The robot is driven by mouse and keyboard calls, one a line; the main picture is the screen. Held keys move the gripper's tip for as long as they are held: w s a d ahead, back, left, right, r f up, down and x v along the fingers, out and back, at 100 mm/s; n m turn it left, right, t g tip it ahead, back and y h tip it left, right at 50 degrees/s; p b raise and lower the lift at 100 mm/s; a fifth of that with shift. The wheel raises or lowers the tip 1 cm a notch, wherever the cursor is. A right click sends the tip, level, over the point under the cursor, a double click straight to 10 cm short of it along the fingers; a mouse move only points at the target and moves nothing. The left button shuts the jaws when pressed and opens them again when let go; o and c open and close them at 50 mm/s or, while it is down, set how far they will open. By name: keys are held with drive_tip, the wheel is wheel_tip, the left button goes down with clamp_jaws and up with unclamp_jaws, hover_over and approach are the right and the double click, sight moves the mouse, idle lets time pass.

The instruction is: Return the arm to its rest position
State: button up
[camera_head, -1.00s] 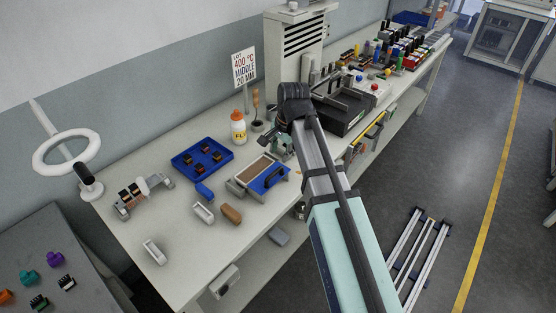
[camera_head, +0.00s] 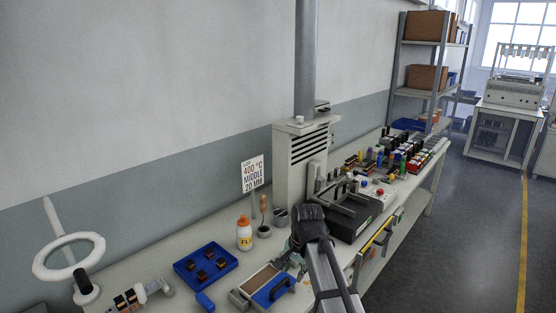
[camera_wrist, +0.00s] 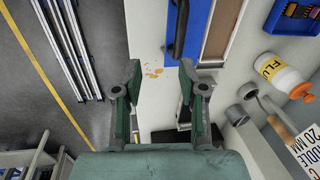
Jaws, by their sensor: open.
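My arm reaches over the workbench (camera_head: 215,262) from the lower right in the head view, bent down at its dark wrist joint. My gripper (camera_wrist: 156,82) is open and empty in the wrist view, its two green fingers spread apart above the bench edge. In the head view my gripper (camera_head: 293,262) shows small and partly hidden by the wrist, just right of the blue-topped fixture (camera_head: 270,288). It holds nothing that I can see.
A blue tray (camera_head: 178,266) with dark parts, a flux bottle (camera_head: 244,236) and a ring lamp (camera_head: 40,270) stand left of the arm. A dark case (camera_head: 350,222) and a grey vented tower (camera_head: 290,180) stand close behind the wrist. The floor (camera_head: 470,255) at right is clear.

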drive_tip(key=s+d+f+n+g, duration=0.1)
drive_tip(key=s+d+f+n, duration=0.25)
drive_tip(key=s+f, duration=0.45)
drive_tip(key=s+d+f+n+h, duration=0.1)
drive_tip(key=s+d+f+n, duration=0.2)
drive_tip(key=f, duration=0.8)
drive_tip(key=s+d+f+n+g, duration=0.1)
drive_tip(key=s+d+f, duration=0.45)
drive_tip(key=f, duration=0.45)
drive_tip(key=s+f+g, duration=0.2)
drive_tip(key=s+f, duration=0.3)
drive_tip(key=s, duration=0.4)
drive_tip(key=s+f+g, duration=0.2)
drive_tip(key=s+f, duration=0.4)
drive_tip(key=s, duration=0.3)
drive_tip(key=s+f+g, duration=0.2)
drive_tip(key=s+f, duration=0.3)
drive_tip(key=s, duration=0.5)
drive_tip(key=shift+a+f+b, duration=0.15)
drive_tip(key=shift+f+b, duration=0.15)
